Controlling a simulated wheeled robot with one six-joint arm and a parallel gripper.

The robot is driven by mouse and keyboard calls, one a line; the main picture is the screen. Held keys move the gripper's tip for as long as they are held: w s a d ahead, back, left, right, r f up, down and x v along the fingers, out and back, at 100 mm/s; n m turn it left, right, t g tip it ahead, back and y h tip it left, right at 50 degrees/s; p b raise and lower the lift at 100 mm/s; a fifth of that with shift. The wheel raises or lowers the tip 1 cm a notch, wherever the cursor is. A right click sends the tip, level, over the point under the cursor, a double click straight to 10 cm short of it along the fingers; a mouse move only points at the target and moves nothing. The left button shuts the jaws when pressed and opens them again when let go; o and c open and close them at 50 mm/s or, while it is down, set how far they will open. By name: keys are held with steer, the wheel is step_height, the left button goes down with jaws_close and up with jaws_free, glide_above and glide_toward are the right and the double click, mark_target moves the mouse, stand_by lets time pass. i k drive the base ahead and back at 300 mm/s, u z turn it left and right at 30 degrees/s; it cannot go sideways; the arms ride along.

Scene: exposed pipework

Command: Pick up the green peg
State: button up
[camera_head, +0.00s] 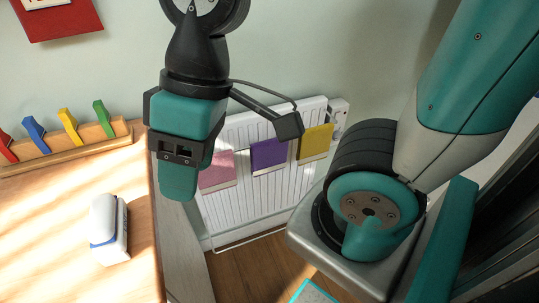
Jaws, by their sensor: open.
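The green peg (104,117) stands at the right end of a wooden rack (80,143), tilted slightly to the left. It shows as a flat green piece, and its lower end is hidden by the rack. My gripper (222,128) hangs to the right of the green peg in the picture, apart from it. It is open, with one black finger spread out to the right; the other finger is mostly hidden by the teal and black housing. I see nothing held in it.
Yellow (69,126), blue (37,135) and red (6,147) pegs stand left of the green one. A white and blue object (107,228) stands on the wooden table (55,240). A white radiator (262,195) with pink, purple and yellow cloths is against the wall.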

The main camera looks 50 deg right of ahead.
mark_target(103, 116)
steer(key=k, duration=0.5)
steer(key=z, duration=2.4)
steer(key=k, duration=1)
steer(key=u, duration=2.2)
steer(key=i, duration=1)
steer(key=u, duration=0.05)
